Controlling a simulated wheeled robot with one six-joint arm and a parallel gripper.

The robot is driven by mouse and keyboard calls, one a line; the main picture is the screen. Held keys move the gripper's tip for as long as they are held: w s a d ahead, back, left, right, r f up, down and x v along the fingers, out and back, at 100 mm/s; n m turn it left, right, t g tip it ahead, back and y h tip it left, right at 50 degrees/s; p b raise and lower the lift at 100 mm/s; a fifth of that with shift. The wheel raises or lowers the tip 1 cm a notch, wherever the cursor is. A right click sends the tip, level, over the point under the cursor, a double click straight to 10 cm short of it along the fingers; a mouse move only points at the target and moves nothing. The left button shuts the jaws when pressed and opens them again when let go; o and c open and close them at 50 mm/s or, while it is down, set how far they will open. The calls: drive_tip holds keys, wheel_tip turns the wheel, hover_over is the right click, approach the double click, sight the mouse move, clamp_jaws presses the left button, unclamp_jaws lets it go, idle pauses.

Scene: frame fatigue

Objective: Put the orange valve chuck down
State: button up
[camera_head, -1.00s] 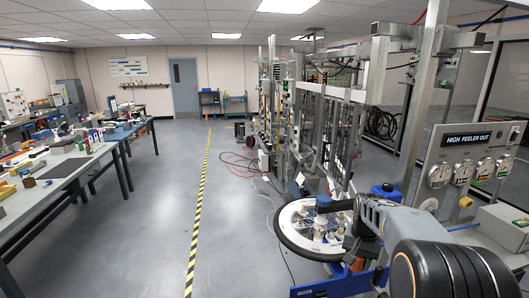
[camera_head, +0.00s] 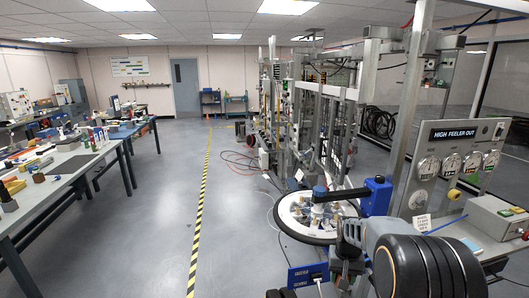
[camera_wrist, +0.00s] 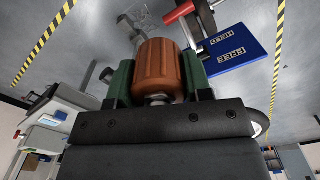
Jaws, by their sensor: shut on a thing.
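The orange valve chuck (camera_wrist: 158,66) is a ribbed orange cylinder with a metal end, seen in the wrist view. My gripper (camera_wrist: 158,82) is shut on it, with a dark green finger on each side. The chuck is held in the air, and the floor shows beyond it. In the head view my arm reaches in at the lower right. There the chuck cannot be made out, and the fingertips are hidden or too small to tell.
A round white-topped stand (camera_head: 300,208) with several fittings is beyond my arm. A blue plate (camera_head: 308,276) with white labels is low in front of it; a blue plate also shows in the wrist view (camera_wrist: 235,52). A gauge panel (camera_head: 457,165) is at right, a cluttered bench (camera_head: 70,165) at left.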

drive_tip(key=s+a+f+n, duration=0.1)
drive_tip(key=s+a+f, duration=0.1)
drive_tip(key=f, duration=0.6)
drive_tip(key=s+a+f+n, duration=0.1)
drive_tip(key=s+a+f, duration=0.2)
drive_tip(key=a+f, duration=0.2)
wheel_tip(320, 180, down, 3)
drive_tip(key=shift+r, duration=0.15)
drive_tip(key=shift+a, duration=0.15)
